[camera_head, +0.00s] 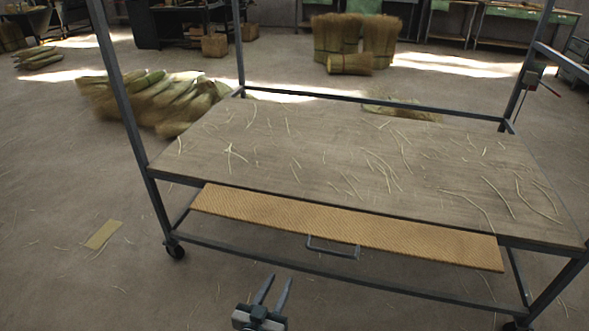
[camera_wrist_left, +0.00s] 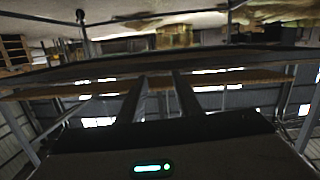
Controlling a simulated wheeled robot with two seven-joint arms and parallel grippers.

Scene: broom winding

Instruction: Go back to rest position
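My left gripper (camera_head: 274,292) shows at the bottom middle of the head view, in front of the wheeled cart. Its two fingers are apart with nothing between them. Its fingers also show in the left wrist view (camera_wrist_left: 160,85), apart and empty. The cart's wooden top (camera_head: 330,150) carries only scattered straw strands. Below its front edge is a tan woven-looking drawer front (camera_head: 340,226) with a grey metal handle (camera_head: 332,247). The gripper is below and left of the handle, apart from it in the picture. My right gripper is not in view.
The cart's grey frame has upright posts (camera_head: 125,115) and a lower front rail (camera_head: 290,268). A caster (camera_head: 175,251) stands at its left front. Bundles of straw (camera_head: 155,100) lie behind left, and upright bundles (camera_head: 355,40) stand farther back. Floor to the left is mostly clear, with a flat yellowish piece (camera_head: 102,234).

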